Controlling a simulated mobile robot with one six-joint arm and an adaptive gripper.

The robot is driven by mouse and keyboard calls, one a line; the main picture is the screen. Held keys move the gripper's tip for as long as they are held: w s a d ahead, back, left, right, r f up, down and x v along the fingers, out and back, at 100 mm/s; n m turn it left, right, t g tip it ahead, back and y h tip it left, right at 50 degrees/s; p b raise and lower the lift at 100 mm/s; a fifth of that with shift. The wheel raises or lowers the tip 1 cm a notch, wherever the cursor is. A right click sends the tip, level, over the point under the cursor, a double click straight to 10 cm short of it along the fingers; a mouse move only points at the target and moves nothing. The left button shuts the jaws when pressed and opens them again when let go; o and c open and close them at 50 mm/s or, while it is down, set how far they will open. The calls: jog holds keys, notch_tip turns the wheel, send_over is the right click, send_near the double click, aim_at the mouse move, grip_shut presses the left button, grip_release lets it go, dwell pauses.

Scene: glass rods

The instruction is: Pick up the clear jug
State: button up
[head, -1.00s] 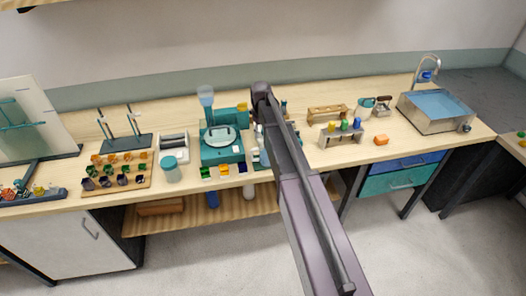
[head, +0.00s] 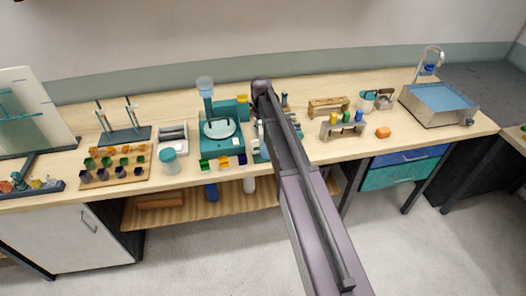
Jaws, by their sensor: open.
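I cannot pick out a clear jug with certainty. A small clear vessel with a teal part (head: 366,101) stands at the back of the bench, right of centre, beside a small metal kettle-like pot (head: 384,98). A pale, see-through cup-shaped top (head: 205,83) sits on the teal device at the centre left. My arm reaches up across the middle of the view to the bench, and its far end is over the bench. My gripper is hidden behind the arm, so its fingers do not show.
A wooden bench (head: 310,160) runs across the view. A teal device (head: 222,148), a teal-lidded jar (head: 169,162) and a rack of coloured pieces (head: 115,168) stand to the left.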

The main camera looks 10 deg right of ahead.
jog(key=shift+f+b, duration=2.65)
jog(key=shift+f, duration=0.3)
jog(key=b, duration=0.5)
send_over(261, 156)
jog(key=shift+f, duration=2.6)
grip_shut()
